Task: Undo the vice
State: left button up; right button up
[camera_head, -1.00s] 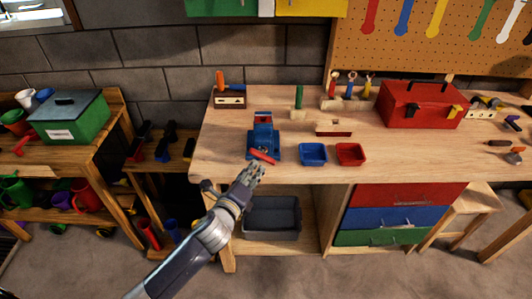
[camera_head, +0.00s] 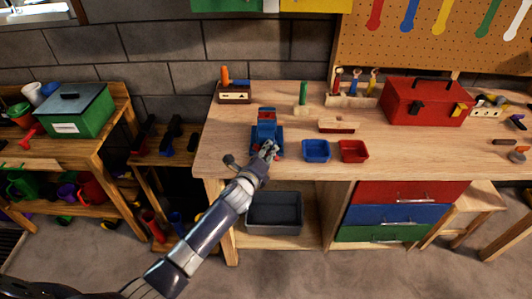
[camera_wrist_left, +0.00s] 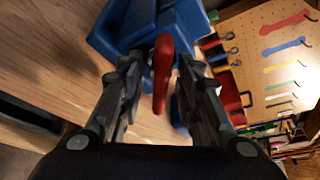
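The blue vice (camera_head: 266,126) stands on the left part of the wooden workbench (camera_head: 222,140), near its front edge. In the head view my left gripper (camera_head: 269,149) is at the front of the vice and covers most of its handle. In the left wrist view the red handle (camera_wrist_left: 163,75) stands out from the blue vice body (camera_wrist_left: 140,25). The fingers of my left gripper (camera_wrist_left: 162,85) are spread, one on each side of the handle, with gaps showing. I cannot tell whether either touches it. My right gripper is not in view.
A blue tray (camera_head: 316,151) and a red tray (camera_head: 353,151) sit just right of the vice. A red toolbox (camera_head: 425,103) stands farther right. A grey bin (camera_head: 274,213) is under the bench. Bare bench top lies left of the vice.

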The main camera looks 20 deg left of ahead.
pick_arm(q)
grip_shut()
